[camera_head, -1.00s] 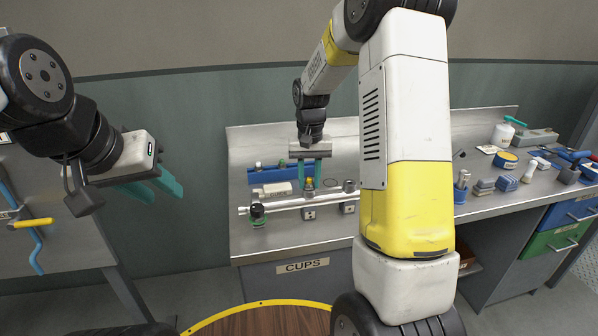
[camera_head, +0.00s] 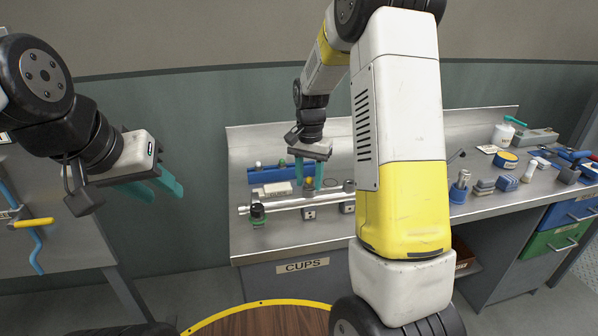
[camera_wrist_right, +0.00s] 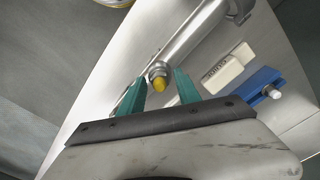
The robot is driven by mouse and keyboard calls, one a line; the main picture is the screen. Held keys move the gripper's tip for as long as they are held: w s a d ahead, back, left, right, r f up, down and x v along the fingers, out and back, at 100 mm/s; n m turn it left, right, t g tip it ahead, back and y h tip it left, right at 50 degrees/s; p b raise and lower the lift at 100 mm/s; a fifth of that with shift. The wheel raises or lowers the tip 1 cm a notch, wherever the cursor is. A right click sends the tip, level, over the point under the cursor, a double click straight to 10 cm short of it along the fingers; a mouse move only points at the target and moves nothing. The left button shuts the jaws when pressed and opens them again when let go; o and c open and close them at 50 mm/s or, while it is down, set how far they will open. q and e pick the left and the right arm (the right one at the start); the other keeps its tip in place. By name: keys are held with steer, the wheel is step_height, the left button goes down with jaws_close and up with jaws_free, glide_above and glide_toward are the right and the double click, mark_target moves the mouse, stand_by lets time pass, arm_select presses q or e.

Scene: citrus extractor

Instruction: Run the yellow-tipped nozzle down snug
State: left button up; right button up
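The yellow-tipped nozzle (camera_wrist_right: 158,80) stands on a silver pipe (camera_wrist_right: 188,42) and shows in the right wrist view between the two teal fingertips of my right gripper (camera_wrist_right: 158,84). Gaps show on both sides of it, so the gripper looks open around it and not closed on it. In the head view my right gripper (camera_head: 308,184) hangs over the pipe (camera_head: 285,205) on the bench, and its fingers largely hide the nozzle. How far the nozzle is screwed down cannot be told. My left gripper (camera_head: 154,187) is open and empty, away from the bench at the left.
A black-and-green fitting (camera_head: 257,213) sits at the pipe's left end. Behind the pipe are a pale labelled block (camera_wrist_right: 228,68) and a blue holder (camera_wrist_right: 262,86) with a white peg. Several small items lie on the right of the bench. The bench front is clear.

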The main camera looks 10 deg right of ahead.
steer(key=n, duration=1.1)
steer(key=shift+n, duration=0.4)
steer(key=c, duration=0.7)
steer(key=m, duration=0.6)
steer(key=shift+c, duration=0.2)
steer(key=m, duration=0.6)
steer(key=o, duration=0.7)
steer(key=shift+o, duration=0.2)
